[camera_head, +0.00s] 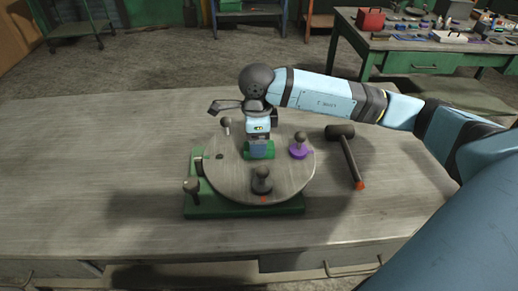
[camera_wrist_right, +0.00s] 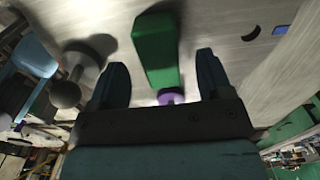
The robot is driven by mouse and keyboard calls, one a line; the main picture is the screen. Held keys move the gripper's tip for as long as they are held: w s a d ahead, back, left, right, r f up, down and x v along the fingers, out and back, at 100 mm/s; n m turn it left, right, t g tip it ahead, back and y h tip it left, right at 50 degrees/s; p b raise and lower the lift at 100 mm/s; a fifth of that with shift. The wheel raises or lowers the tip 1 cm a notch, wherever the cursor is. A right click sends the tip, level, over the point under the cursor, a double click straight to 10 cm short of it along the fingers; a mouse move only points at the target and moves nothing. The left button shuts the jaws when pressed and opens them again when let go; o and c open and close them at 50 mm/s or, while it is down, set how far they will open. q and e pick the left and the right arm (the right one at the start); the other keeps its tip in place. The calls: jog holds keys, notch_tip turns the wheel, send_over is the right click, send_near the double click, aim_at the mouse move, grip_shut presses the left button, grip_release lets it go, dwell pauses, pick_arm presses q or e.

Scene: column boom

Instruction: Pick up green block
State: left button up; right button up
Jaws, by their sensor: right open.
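The green block (camera_head: 270,152) sits on the round grey turntable (camera_head: 225,170), partly hidden behind my right gripper (camera_head: 258,146). In the right wrist view, the green block (camera_wrist_right: 157,45) lies ahead of and between the spread fingers of the right gripper (camera_wrist_right: 162,72). The fingers are open, with a visible gap on both sides of the block, and I see no contact. My right gripper points down over the block. My left gripper is not in view.
On the turntable are a purple knobbed piece (camera_head: 298,150), a dark knobbed piece (camera_head: 262,182) and a small pale peg (camera_head: 226,126). A green base (camera_head: 245,210) with a dark handle (camera_head: 191,187) lies under it. A hammer (camera_head: 349,160) lies at right. The table's left side is clear.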

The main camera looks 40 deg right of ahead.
notch_tip(320, 180, down, 3)
jog(key=c, duration=1)
jog(key=shift+r, duration=0.15)
notch_tip(320, 180, up, 20)
jog(key=shift+f, duration=0.1)
